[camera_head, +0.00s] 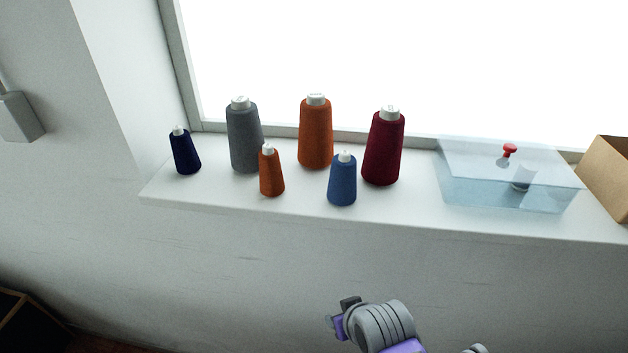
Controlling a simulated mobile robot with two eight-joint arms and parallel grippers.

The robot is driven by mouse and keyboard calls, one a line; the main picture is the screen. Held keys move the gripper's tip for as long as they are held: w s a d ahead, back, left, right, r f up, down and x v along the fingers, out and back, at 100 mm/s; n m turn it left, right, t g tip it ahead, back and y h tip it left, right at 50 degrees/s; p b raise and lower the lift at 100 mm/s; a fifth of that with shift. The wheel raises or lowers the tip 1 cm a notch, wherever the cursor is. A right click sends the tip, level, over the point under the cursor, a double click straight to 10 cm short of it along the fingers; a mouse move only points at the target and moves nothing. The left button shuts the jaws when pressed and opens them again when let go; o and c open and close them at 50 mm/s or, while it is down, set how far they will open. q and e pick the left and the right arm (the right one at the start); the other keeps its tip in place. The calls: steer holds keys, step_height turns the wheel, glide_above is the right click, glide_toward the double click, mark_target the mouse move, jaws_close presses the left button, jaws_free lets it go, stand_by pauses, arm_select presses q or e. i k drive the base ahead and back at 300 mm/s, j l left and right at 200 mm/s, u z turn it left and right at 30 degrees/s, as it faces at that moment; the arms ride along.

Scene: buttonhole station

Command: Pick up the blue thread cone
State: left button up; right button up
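A medium-blue thread cone (342,183) with a white tip stands upright near the front edge of the window sill, right of the middle of the row. A smaller, darker navy cone (185,155) stands upright at the left end of the sill. Part of one of my arms, grey and purple, shows at the bottom, below the sill and apart from the cones. No gripper fingers can be made out in this view.
A grey cone (244,140), a large orange cone (316,135), a small orange cone (271,173) and a dark red cone (383,150) stand around the blue one. A clear bluish box (470,192) and a cardboard box (608,175) are at right. The sill (220,192) drops off in front.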

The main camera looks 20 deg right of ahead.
mark_target(341, 187)
steer(key=z, duration=0.9)
